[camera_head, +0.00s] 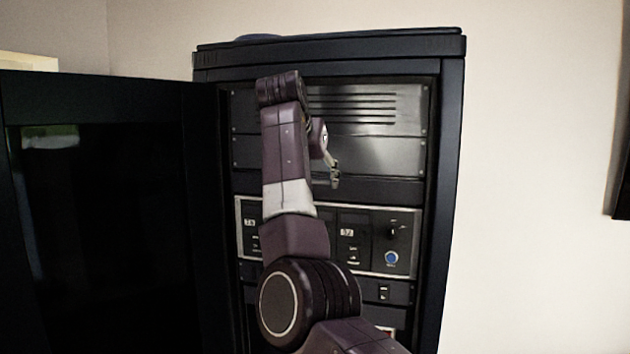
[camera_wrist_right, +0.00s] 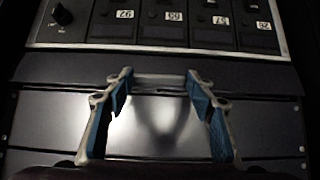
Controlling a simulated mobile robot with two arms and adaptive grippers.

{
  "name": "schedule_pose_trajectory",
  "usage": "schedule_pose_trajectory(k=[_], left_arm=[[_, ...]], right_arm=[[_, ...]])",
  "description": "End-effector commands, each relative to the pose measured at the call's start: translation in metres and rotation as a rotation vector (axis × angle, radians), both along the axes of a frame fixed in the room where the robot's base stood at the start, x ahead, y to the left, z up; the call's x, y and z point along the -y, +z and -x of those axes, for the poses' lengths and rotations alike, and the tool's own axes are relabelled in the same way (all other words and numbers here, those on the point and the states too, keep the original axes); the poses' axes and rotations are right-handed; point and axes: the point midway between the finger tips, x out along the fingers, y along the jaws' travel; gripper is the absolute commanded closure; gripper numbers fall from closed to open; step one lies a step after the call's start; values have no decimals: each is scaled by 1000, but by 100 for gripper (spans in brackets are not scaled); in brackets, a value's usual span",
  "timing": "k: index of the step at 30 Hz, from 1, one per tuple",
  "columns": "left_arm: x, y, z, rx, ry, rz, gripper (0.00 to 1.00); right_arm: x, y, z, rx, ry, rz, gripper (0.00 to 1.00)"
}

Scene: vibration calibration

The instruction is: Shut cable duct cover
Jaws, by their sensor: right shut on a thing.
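The cable duct cover looks to be the dark horizontal strip (camera_head: 388,190) across the rack, between the grey panels above and the module row below. In the wrist view, which is turned over, the strip (camera_wrist_right: 235,71) runs below the numbered modules. My right gripper (camera_head: 334,178) is at the front of this strip, partly hidden behind my own arm. In the wrist view its blue-padded fingers (camera_wrist_right: 158,78) stand apart, with a thin pale bar between the tips. The gripper is shut on this bar, which seems to belong to the cover. My left gripper is not in view.
The black rack cabinet (camera_head: 452,200) stands against a pale wall, its dark glass door (camera_head: 100,230) swung open to the left. A module row (camera_head: 375,240) with labels and a blue knob (camera_head: 391,258) lies below the strip. Slotted grey panels (camera_head: 370,105) lie above.

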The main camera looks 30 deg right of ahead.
Motion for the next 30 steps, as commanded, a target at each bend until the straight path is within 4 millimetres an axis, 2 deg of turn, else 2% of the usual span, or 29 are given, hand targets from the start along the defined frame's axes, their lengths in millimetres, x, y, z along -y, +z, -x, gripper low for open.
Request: schedule_pose_trajectory(k=[22, 23, 27, 30], left_arm=[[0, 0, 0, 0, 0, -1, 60], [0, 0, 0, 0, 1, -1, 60], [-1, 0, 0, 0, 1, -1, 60], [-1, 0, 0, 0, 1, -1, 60]], right_arm=[[3, 3, -2, -24, -2, -31, 74], [3, 3, -2, -23, -2, -30, 47], [3, 2, -2, -24, -2, -31, 32], [3, 2, -2, -24, -1, -31, 32]])
